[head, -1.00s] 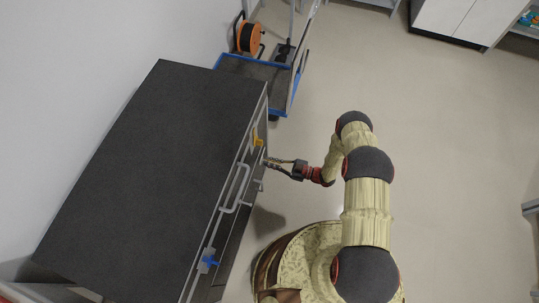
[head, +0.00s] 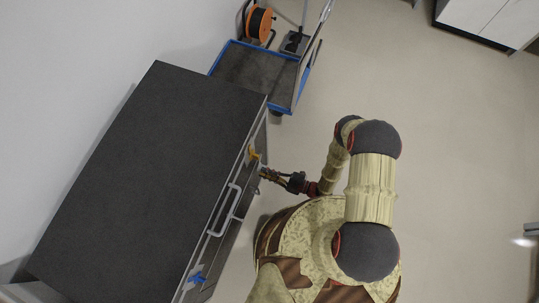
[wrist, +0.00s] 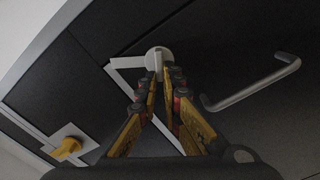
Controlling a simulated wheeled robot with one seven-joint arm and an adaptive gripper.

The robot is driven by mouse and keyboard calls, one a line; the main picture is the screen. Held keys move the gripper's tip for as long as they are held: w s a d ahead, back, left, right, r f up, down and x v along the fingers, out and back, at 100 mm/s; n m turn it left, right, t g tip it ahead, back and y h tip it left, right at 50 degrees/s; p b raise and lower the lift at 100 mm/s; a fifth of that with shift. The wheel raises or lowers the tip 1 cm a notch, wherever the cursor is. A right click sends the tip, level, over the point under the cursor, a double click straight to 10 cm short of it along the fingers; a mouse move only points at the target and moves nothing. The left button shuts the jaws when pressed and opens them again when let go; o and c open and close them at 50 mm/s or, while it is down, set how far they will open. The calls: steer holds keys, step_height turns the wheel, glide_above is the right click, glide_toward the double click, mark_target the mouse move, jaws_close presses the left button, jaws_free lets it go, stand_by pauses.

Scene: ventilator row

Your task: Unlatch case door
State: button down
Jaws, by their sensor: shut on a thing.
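The dark case (head: 150,170) fills the left of the head view, its front facing my arm. In the wrist view a round light-grey latch knob (wrist: 158,53) with a raised grip sits at the top corner of a light-framed dark panel (wrist: 140,90). My gripper (wrist: 165,75) is shut on this knob's grip, which partly hides between the fingertips. In the head view my gripper (head: 264,174) is at the case front, just below a yellow latch (head: 253,153). The yellow latch also shows at lower left in the wrist view (wrist: 67,148).
A grey bar handle (wrist: 255,86) is right of my fingers in the wrist view; a larger bar handle (head: 226,210) and a blue latch (head: 197,278) are along the case front. A blue-edged trolley (head: 262,75) with an orange reel (head: 259,24) stands beyond. Floor to the right is clear.

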steer(key=n, duration=0.3)
steer(key=f+n, duration=0.1)
steer(key=n, duration=0.2)
steer(key=shift+s, duration=0.15)
steer(key=shift+n, duration=0.3)
steer(key=c, duration=2)
jaws_free()
steer(key=shift+c, duration=0.2)
steer(key=shift+o, duration=0.4)
steer(key=v, duration=1.2)
